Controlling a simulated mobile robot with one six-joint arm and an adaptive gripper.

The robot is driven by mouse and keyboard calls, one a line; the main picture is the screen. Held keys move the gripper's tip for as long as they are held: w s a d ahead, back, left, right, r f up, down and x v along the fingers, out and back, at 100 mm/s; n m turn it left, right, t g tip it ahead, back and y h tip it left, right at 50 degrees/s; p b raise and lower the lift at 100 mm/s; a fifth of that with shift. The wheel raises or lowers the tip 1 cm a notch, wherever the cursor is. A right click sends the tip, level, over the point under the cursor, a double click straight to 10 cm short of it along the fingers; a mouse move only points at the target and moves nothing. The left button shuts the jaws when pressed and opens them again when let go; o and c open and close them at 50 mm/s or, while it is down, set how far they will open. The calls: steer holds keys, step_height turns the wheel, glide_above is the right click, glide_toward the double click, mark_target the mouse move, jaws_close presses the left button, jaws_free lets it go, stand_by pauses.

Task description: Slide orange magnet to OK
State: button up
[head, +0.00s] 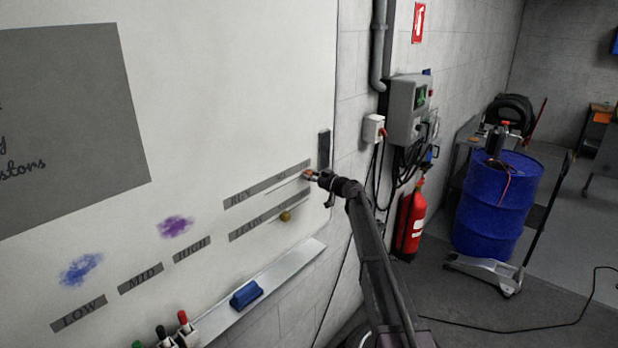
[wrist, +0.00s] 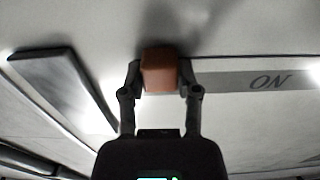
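The orange magnet (wrist: 160,71) is a small block at the whiteboard. In the wrist view it sits between the two fingers of my gripper (wrist: 161,82), which appear to touch both its sides. In the head view my gripper (head: 311,175) is at the right end of the upper grey label strip (head: 262,186), and only a bit of orange shows at its tip. This strip also shows upside down in the wrist view, right of the magnet. I cannot clearly read an OK label. A lower strip (head: 255,222) runs beneath it.
A yellow magnet (head: 286,215) is on the board by the lower strip. A dark rectangular block (head: 324,149) is close to my gripper at the board's right edge. Wall boxes and cables are right.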

steer(key=o, duration=0.4)
steer(key=shift+w, duration=0.2)
steer(key=shift+s, duration=0.1)
steer(key=shift+d, duration=0.1)
steer(key=v, duration=1.2)
